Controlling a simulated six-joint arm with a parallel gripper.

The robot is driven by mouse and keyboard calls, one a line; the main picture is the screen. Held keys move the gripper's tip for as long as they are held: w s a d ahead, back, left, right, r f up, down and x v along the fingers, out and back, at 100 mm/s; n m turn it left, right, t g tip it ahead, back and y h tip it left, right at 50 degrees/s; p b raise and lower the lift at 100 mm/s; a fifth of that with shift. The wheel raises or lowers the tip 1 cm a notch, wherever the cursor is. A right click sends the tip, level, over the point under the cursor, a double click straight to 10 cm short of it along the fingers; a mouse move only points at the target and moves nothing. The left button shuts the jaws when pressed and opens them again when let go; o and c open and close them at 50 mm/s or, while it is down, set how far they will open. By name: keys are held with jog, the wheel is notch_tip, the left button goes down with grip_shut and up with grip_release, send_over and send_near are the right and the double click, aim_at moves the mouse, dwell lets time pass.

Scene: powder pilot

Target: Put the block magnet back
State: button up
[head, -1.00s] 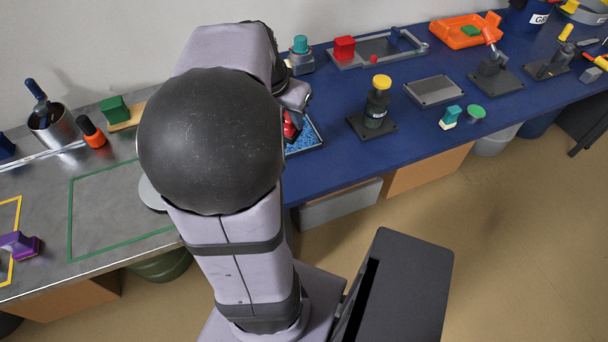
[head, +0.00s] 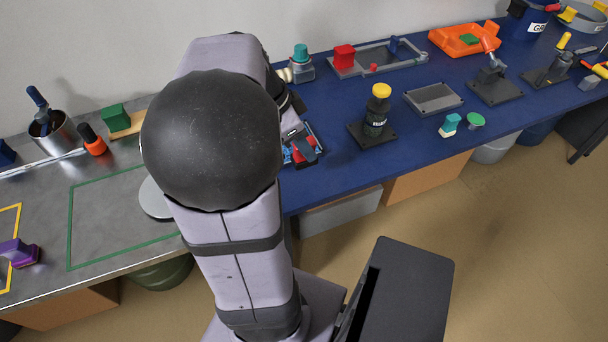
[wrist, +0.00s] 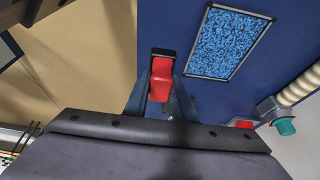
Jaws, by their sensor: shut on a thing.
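My gripper (wrist: 160,92) is shut on a red block with a dark end, which I take to be the block magnet (wrist: 161,75). One finger is on each side of it. In the head view the red block (head: 303,149) shows at the fingers, in front of the blue speckled tray. This thin-rimmed tray (wrist: 271,19) lies to the right of the held block in the wrist view. The block appears apart from it there. My arm hides much of the tray in the head view.
A teal-topped grey device (head: 301,61) and a grey tray (head: 399,66) with a red block (head: 343,56) stand behind. A yellow-topped black stand (head: 375,118) is to the right. The blue bench between them is mostly clear. Its front edge is close to my gripper.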

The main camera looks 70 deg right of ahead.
aim_at(294, 157)
jog(key=shift+f, duration=4.35)
jog(key=shift+f+b, duration=0.15)
jog(key=shift+b, duration=0.15)
jog(key=o, duration=1)
jog(key=shift+c, duration=0.2)
jog(key=shift+r+p, duration=0.3)
jog(key=v, duration=1.2)
jog(key=shift+f, duration=0.1)
